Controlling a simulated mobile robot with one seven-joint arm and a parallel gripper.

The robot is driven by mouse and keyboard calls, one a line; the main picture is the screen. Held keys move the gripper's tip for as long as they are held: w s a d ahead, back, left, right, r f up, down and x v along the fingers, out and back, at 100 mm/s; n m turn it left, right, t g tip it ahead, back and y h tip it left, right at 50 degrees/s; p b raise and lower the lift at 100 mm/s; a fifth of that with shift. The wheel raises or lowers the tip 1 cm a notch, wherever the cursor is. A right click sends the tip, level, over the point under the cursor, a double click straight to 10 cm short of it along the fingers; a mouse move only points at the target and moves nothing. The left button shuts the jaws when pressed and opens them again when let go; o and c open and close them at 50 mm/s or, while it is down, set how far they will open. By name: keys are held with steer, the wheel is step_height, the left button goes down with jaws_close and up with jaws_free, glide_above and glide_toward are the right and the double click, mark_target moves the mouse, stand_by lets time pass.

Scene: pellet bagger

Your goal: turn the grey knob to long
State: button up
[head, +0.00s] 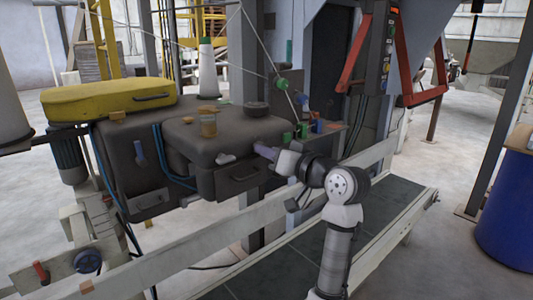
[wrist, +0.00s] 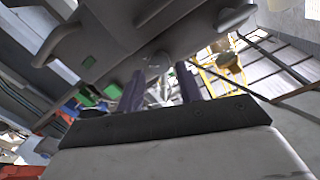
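I cannot pick out the grey knob or a "long" marking with certainty. A dark round knob-like piece (head: 257,107) sits on top of the dark machine (head: 238,180). A small pale grey piece (head: 225,158) sits on the machine's near upper edge, left of my gripper. My gripper (head: 262,151) is at the machine's front right corner, in front of the green and blue parts. In the wrist view, two purple-grey fingers (wrist: 160,88) stand apart, with nothing clearly held between them. The machine's dark underside or side (wrist: 150,30) fills the upper part of that view.
A yellow cover (head: 108,98) lies on the left of the machine. A blue drum (head: 505,215) stands right.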

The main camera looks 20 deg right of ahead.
steer(key=b+v, duration=0.3)
steer(key=v, duration=0.8)
steer(key=shift+s, duration=0.2)
